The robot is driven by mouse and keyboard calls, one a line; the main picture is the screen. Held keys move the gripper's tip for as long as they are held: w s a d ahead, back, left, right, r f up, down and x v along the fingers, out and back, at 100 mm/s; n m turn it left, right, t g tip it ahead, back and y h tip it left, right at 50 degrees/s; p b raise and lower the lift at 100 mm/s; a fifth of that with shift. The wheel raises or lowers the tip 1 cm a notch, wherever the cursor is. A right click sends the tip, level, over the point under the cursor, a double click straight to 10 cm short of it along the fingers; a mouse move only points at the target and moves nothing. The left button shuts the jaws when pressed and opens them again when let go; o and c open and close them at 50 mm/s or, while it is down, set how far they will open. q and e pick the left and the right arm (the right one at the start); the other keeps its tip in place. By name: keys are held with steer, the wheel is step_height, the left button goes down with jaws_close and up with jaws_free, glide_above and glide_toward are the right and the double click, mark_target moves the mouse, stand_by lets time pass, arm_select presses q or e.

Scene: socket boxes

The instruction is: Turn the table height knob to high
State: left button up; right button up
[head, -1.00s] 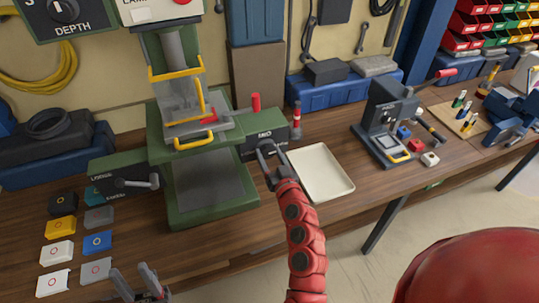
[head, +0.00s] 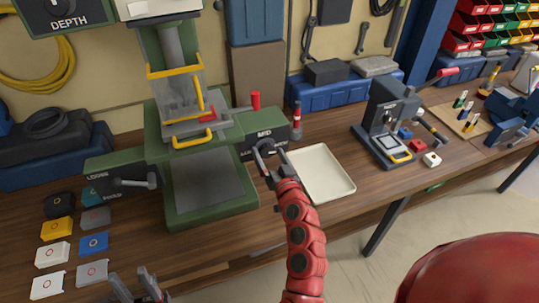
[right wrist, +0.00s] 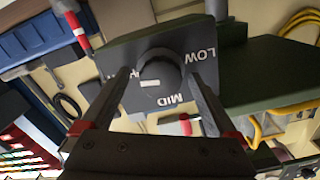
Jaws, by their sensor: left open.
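The table height knob (right wrist: 160,70) is a dark round knob with a white mark, on a dark panel (right wrist: 125,52) labelled LOW and MID, with a third label partly hidden by a finger. I cannot tell which label the mark points to. The panel also shows in the head view (head: 245,147), on the right end of the green machine (head: 215,214). My right gripper (right wrist: 162,78) is open, its fingers on either side of the knob with a visible gap; it also shows at the panel in the head view (head: 268,153). My left gripper (head: 135,283) is open and empty at the bottom left.
A cream tray (head: 342,184) lies right of the machine. A lever (head: 135,183) sits on the machine's left panel. Several coloured blocks (head: 94,244) lie at the left front. A dark grey device (head: 385,118) stands farther right.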

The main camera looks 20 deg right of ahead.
steer(key=shift+s, duration=0.1)
steer(key=s+p, duration=0.2)
steer(key=s, duration=1.5)
steer(key=shift+d, duration=0.3)
steer(key=shift+s, duration=0.1)
